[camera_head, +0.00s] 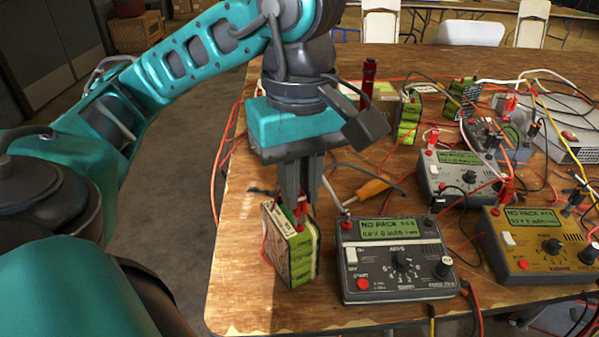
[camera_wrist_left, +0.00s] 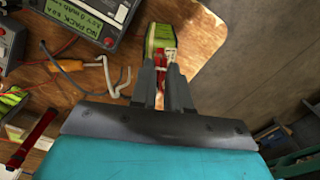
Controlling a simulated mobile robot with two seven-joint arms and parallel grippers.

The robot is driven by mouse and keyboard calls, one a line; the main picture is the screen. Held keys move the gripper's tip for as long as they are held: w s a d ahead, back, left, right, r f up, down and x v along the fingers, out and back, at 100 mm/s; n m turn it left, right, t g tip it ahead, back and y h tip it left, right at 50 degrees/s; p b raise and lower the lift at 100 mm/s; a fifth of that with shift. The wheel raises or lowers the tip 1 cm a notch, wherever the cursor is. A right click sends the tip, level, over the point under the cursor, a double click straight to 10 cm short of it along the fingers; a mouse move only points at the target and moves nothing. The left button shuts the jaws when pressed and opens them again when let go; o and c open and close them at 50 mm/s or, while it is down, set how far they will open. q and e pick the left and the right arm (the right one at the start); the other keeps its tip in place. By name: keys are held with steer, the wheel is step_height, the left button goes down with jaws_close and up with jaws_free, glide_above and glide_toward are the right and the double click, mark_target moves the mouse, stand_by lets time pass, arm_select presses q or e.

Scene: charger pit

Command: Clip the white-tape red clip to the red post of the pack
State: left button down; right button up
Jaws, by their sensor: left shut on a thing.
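The green battery pack (camera_head: 290,262) stands upright near the table's left edge, with a printed label on its side. In the left wrist view the pack (camera_wrist_left: 158,32) is just beyond my fingertips. My left gripper (camera_head: 299,200) points down over the pack's top and is shut on a small red clip (camera_head: 301,211). The clip is at the pack's top edge; red also shows between the fingers in the left wrist view (camera_wrist_left: 171,55). The fingers hide most of the clip and the red post. My right gripper is out of view.
A dark meter (camera_head: 393,258) reading "NO PACK" stands close right of the pack. A yellow meter (camera_head: 538,240), a grey meter (camera_head: 458,170) and tangled leads fill the right side. An orange-handled tool (camera_head: 372,188) lies behind. Bare wood (camera_head: 238,285) lies left of the pack.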

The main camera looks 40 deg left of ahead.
arm_select(q)
steer(key=c, duration=1)
jaws_free()
steer(key=shift+o, duration=0.2)
steer(key=shift+o, duration=0.7)
step_height(320, 180, up, 8)
steer(key=p, duration=0.7)
steer(key=shift+f, duration=0.2)
